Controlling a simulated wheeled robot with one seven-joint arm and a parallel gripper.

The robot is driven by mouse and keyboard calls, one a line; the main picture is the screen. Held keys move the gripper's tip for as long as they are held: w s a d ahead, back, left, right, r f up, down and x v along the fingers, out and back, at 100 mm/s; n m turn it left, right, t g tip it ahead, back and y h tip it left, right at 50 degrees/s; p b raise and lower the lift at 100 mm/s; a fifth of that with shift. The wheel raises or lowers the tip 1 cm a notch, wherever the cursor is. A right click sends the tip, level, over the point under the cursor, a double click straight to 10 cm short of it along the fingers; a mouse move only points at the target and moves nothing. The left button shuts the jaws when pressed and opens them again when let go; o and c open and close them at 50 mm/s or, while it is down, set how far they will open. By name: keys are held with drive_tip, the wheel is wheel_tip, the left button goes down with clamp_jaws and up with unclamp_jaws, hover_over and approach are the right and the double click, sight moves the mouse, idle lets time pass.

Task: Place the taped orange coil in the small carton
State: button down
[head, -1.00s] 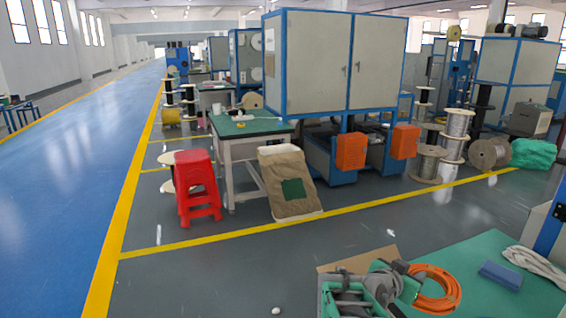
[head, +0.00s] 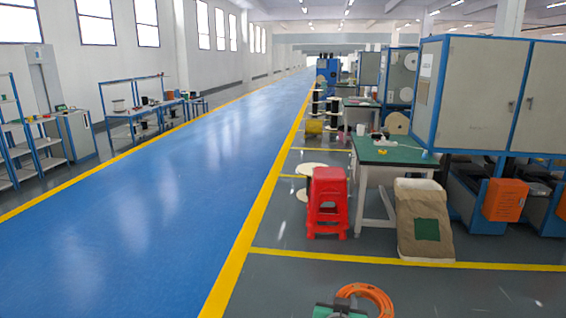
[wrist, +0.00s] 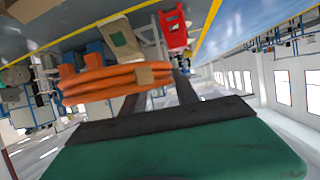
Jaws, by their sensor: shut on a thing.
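The orange coil (head: 372,293) shows at the bottom edge of the head view, beside the green top of my gripper (head: 338,310). In the wrist view the coil (wrist: 105,86) is seen edge-on, with a tan tape band (wrist: 145,76) around its strands. My gripper (wrist: 160,84) is shut on the coil, and its dark fingers run up to it from the green body. The coil is held clear of the floor.
A red stool (head: 327,203), a green-topped table (head: 390,152) and a brown sack (head: 424,222) stand ahead to the right. Blue-framed cabinets (head: 475,95) stand behind them. A wide blue aisle (head: 170,215) lies open to the left, with shelves and benches (head: 135,125) along the wall.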

drive_tip(key=s+a+f+n+y, duration=0.1)
drive_tip(key=a+f+n+y, duration=0.1)
drive_tip(key=a+n+y, duration=0.3)
drive_tip(key=s+a+f+n+y, duration=0.1)
drive_tip(key=a+f+y, duration=0.15)
drive_tip(key=a, duration=0.55)
drive_tip(key=d+r+h, duration=0.1)
drive_tip(key=d+r, duration=0.1)
drive_tip(key=d, duration=0.2)
drive_tip(key=w+d+r+m+h, duration=0.1)
drive_tip(key=d+r, duration=0.1)
drive_tip(key=d, duration=0.2)
drive_tip(key=d+r+m+h, duration=0.1)
drive_tip(key=d+r, duration=0.1)
drive_tip(key=d, duration=0.2)
drive_tip(key=shift+w+d+r+t, duration=0.1)
drive_tip(key=shift+w+r+t, duration=0.05)
drive_tip(key=shift+r+t, duration=0.25)
drive_tip(key=f, duration=0.1)
drive_tip(key=s+d+f, duration=0.1)
drive_tip(key=shift+s+f+m+h, duration=0.25)
drive_tip(key=shift+s+f+m, duration=0.05)
drive_tip(key=v, duration=0.3)
drive_tip(key=shift+w+r, duration=0.1)
drive_tip(key=shift+r, duration=0.1)
wheel_tip(320, 180, up, 3)
drive_tip(key=shift+r, duration=0.1)
